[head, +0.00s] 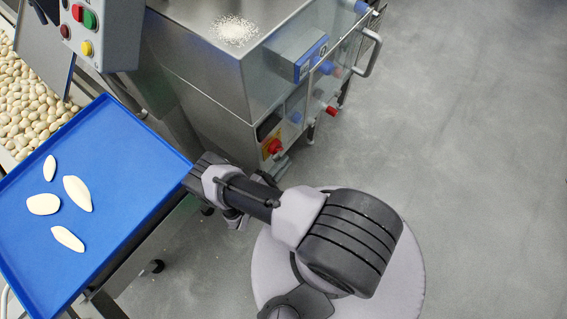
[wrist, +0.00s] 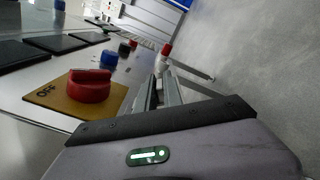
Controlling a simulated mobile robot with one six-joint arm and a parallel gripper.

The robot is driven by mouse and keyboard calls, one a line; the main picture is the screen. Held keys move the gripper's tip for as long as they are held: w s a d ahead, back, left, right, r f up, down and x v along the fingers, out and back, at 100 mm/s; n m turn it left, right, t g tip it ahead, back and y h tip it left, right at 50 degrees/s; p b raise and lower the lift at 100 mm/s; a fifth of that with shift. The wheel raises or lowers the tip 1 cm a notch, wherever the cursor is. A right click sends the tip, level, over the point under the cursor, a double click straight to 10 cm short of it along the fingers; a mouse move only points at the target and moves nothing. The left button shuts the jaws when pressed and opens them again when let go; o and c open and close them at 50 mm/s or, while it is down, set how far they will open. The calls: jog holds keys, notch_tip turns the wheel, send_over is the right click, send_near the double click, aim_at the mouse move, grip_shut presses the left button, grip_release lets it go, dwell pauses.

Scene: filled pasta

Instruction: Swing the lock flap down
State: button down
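I cannot pick out a lock flap for certain in either view. A red rotary switch (wrist: 90,84) sits on a yellow plate marked OFF (wrist: 50,95) on the machine's steel side. In the head view the red switch (head: 274,146) is low on the machine. My gripper (wrist: 160,88) is just beside the switch, right of it in the wrist view, apart from it. Its fingers look close together, with nothing visible between them. In the head view my arm hides most of the gripper.
A blue knob (wrist: 109,58) and a red-capped fitting (wrist: 166,49) stick out beyond the fingers. A blue tray (head: 118,150) with several pasta pieces lies left of my arm. A metal handle (head: 371,52) juts from the machine. The floor (head: 470,150) at right is clear.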

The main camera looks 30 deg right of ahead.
jog(key=m, duration=0.1)
jog(key=f+m, duration=0.1)
jog(key=w+m, duration=0.1)
jog(key=m, duration=0.1)
jog(key=shift+a+f, duration=0.15)
jog(key=shift+a, duration=0.1)
jog(key=shift+w+a+f+m, duration=0.1)
jog(key=shift+w+f+m, duration=0.2)
jog(key=shift+m, duration=0.55)
jog(key=shift+w+a+f+m, duration=0.1)
jog(key=shift+w+m, duration=0.25)
jog(key=shift+m, duration=0.5)
jog(key=c, duration=1.5)
grip_release()
